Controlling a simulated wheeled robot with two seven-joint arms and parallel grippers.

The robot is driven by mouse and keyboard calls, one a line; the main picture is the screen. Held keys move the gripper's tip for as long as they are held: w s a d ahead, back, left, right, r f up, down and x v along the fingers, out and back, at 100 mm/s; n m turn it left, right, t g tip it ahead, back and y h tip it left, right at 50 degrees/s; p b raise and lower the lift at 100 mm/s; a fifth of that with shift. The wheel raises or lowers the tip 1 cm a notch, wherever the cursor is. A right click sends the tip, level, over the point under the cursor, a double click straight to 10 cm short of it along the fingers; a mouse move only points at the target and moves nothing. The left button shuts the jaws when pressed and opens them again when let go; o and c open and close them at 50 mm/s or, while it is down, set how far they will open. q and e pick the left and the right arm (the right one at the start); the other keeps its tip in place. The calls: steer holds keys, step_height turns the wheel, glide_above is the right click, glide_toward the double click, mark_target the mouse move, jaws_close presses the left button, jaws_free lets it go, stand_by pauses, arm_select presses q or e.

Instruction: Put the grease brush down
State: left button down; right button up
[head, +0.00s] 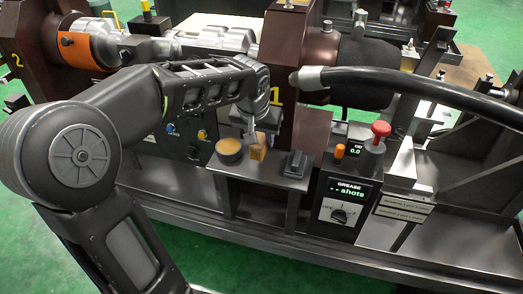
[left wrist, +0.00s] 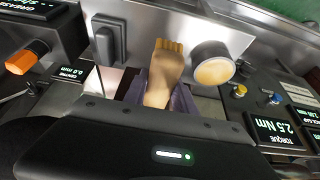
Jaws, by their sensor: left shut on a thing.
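The grease brush (left wrist: 163,72) has a tan wooden handle and yellowish bristles pointing away from the wrist camera. My left gripper (left wrist: 159,92) is shut on its handle, with one finger on each side. In the head view the brush (head: 258,151) shows partly, below my left gripper (head: 262,128), at the small metal shelf (head: 265,179). I cannot tell whether the bristles touch the shelf. A round grease pot (head: 229,149) with tan grease stands just left of the brush; it is also in the left wrist view (left wrist: 213,68). My right gripper is not in view.
A black block (head: 295,163) stands right of the brush on the shelf. Further right are the grease panel (head: 345,200), an orange knob (head: 339,150) and a red-topped knob (head: 380,130). A thick black hose (head: 420,84) crosses above. The shelf's front strip is bare.

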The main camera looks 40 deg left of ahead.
arm_select(q)
step_height(320, 180, down, 5)
steer(key=shift+r+b, duration=0.1)
steer(key=shift+b, duration=0.75)
steer(key=shift+w, duration=0.25)
steer(key=shift+f, duration=0.2)
steer(key=c, duration=1)
jaws_free()
